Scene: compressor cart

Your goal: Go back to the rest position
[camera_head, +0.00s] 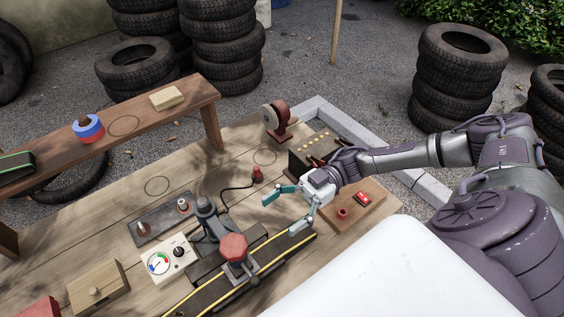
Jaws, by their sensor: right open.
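My right gripper (281,214) comes in from the right on my grey and purple arm. Its teal fingers are spread open and empty, above the wooden workbench (115,243). They hang near the far end of a dark belt strip with yellow edges (274,259). I cannot tell the exact height above the bench. My left gripper is not in view.
A red knob on a dark machine (234,248) stands left of the gripper. A gauge box (166,260) and a dark plate with pegs (161,220) lie further left. A wooden board with a red switch (361,198) lies close right. A raised shelf (141,113) runs behind.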

